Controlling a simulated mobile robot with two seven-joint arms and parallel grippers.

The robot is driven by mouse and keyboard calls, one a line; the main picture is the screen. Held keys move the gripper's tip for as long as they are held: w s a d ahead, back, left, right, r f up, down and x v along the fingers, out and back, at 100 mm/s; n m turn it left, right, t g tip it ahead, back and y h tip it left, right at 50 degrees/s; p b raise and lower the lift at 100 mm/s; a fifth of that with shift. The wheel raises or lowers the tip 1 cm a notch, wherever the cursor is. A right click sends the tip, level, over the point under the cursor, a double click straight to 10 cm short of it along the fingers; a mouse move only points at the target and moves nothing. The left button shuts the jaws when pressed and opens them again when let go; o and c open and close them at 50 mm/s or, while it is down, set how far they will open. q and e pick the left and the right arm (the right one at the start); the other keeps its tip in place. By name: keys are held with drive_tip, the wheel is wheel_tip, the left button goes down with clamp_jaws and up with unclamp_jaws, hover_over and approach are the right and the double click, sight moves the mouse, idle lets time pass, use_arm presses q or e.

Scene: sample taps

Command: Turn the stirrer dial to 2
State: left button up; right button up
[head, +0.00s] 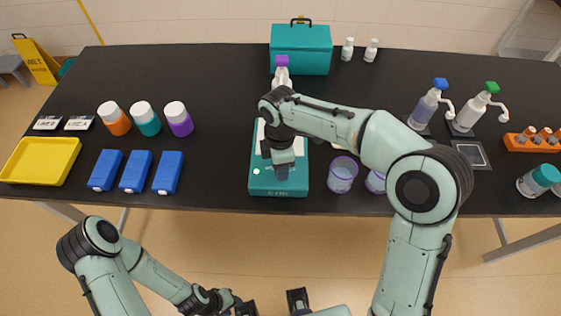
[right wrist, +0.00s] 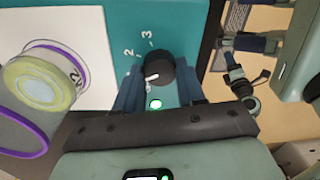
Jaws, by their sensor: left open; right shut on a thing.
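The teal stirrer (head: 258,186) with a white top plate stands at the table's front edge in the head view, partly hidden by my right arm. In the right wrist view its black dial (right wrist: 160,66) has a white pointer mark that points left and slightly down, below the printed 2 (right wrist: 130,52). A 3 is printed further up. A green light (right wrist: 155,104) glows beside the dial. My right gripper (right wrist: 160,88) is shut on the dial, a finger on each side. My left gripper (head: 248,306) is open at the bottom edge, partly cut off, away from the table.
A clear vessel with purple rims (right wrist: 40,95) is beside the dial in the right wrist view. Purple-rimmed beakers (head: 342,175) stand right of the stirrer. Blue blocks (head: 138,170) and a yellow tray (head: 40,160) lie left. Table between blocks and stirrer is clear.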

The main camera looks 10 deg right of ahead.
drive_tip(key=m, duration=0.4)
drive_tip(key=shift+r+m+p, duration=0.1)
drive_tip(key=shift+m+p, duration=0.2)
use_arm(q)
drive_tip(key=shift+w+r, duration=0.3)
drive_tip(key=shift+r, duration=0.3)
use_arm(e)
drive_tip(key=shift+w+m, duration=0.1)
drive_tip(key=shift+m, duration=2.1)
drive_tip(key=o, duration=1.1)
drive_tip(key=shift+d, duration=0.1)
drive_tip(key=shift+c, duration=0.2)
use_arm(q)
drive_tip(key=w+r+p, duration=0.1)
drive_tip(key=r+p, duration=0.1)
drive_tip(key=shift+w+r, duration=0.4)
use_arm(e)
wheel_tip(320, 180, up, 13)
drive_tip(key=shift+w+d+r, duration=0.15)
drive_tip(key=shift+w+d, duration=0.05)
drive_tip(key=shift+d, duration=0.05)
